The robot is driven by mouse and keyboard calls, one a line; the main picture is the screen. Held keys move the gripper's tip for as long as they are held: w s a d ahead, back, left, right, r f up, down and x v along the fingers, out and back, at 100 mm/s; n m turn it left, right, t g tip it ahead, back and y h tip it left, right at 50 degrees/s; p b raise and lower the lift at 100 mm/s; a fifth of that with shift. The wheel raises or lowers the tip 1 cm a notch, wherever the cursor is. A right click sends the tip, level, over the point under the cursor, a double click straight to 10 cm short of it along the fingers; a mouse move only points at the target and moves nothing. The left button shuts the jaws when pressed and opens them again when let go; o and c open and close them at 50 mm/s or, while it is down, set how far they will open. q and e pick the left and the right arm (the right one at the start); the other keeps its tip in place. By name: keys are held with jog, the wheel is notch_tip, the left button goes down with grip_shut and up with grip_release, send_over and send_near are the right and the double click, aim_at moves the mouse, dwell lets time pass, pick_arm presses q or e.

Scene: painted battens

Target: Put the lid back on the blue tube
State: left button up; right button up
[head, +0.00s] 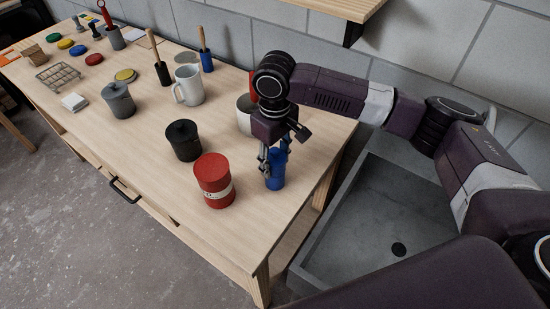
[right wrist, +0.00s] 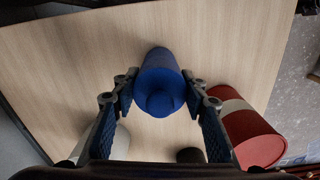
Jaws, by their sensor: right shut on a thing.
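The blue tube (head: 275,178) stands upright near the right end of the table, beside a red can. My right gripper (head: 274,153) points down over its top. In the right wrist view, the fingers (right wrist: 161,90) are closed on either side of a blue lid with a small knob (right wrist: 163,102). The lid is at the top of the tube (right wrist: 158,58), in line with it. I cannot tell whether it is fully seated, as the fingers hide part of the rim. My left gripper is not in view.
A white mug (head: 188,85), a grey pot (head: 118,100) and a wire rack (head: 58,77) stand farther left. A sink (head: 375,220) lies beyond the table's right edge.

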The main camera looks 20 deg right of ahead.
aim_at(275, 150)
jog(key=shift+p, duration=0.75)
dwell(0.6)
dwell(0.3)
jog(key=o, duration=1.5)
jog(key=shift+r+p, duration=3.5)
jog(key=shift+p, duration=0.75)
jog(key=shift+c, duration=0.4)
grip_shut()
